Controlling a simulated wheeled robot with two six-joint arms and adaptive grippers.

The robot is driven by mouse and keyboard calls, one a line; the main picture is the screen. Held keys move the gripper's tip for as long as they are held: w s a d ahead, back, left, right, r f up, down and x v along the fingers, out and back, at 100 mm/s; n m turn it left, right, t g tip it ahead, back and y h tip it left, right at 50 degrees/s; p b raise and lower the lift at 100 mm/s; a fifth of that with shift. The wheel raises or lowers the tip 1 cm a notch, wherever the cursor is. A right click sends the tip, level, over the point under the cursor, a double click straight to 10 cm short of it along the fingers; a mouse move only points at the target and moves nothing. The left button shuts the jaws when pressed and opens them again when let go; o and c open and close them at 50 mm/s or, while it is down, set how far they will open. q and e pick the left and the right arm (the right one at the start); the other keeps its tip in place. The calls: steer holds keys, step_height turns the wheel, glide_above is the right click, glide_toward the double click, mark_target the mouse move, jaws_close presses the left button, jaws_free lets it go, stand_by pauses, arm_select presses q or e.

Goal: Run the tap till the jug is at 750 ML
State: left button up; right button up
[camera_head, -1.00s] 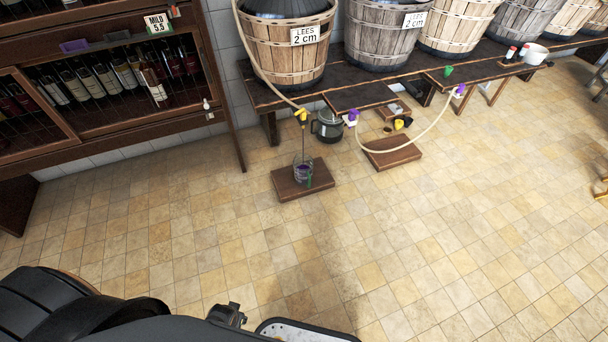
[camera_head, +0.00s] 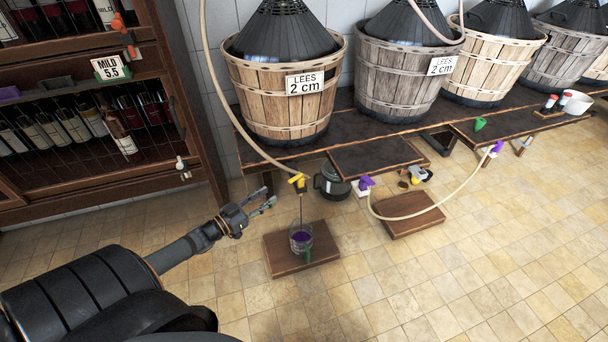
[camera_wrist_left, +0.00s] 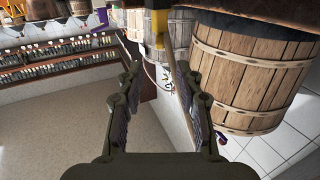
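The clear jug (camera_head: 301,238) stands on a low wooden block on the floor, with dark purple liquid in it and a green part on its front. The yellow tap (camera_head: 298,181) hangs above it at the end of a pale hose, and a thin dark stream runs down into the jug. The level marks are too small to read. My left gripper (camera_head: 264,202) is open and empty, left of the tap and apart from it. In the left wrist view its two fingers (camera_wrist_left: 162,95) are spread, with the yellow tap (camera_wrist_left: 159,40) beyond them. My right gripper is not in view.
Basket-clad demijohns, two labelled "LEES 2 cm", stand on a dark bench (camera_head: 290,165). A purple tap (camera_head: 364,184) with a looping hose is further right. A bottle rack (camera_head: 90,110) stands left. The front floor is clear.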

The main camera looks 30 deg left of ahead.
mark_target(289, 182)
arm_select(q)
steer(key=b+x, duration=0.4)
steer(key=x, duration=0.4)
steer(key=shift+w+d+b, duration=0.2)
steer(key=shift+w+b, duration=0.1)
steer(key=shift+b, duration=0.1)
steer(key=shift+w+d, duration=0.15)
steer(key=shift+w, duration=0.45)
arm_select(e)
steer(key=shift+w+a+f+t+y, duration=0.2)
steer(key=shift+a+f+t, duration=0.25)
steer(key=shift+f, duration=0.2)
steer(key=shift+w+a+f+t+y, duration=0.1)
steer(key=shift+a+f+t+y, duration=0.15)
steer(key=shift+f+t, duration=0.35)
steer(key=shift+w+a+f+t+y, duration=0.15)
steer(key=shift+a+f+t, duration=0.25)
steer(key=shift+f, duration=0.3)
arm_select(q)
jaws_close()
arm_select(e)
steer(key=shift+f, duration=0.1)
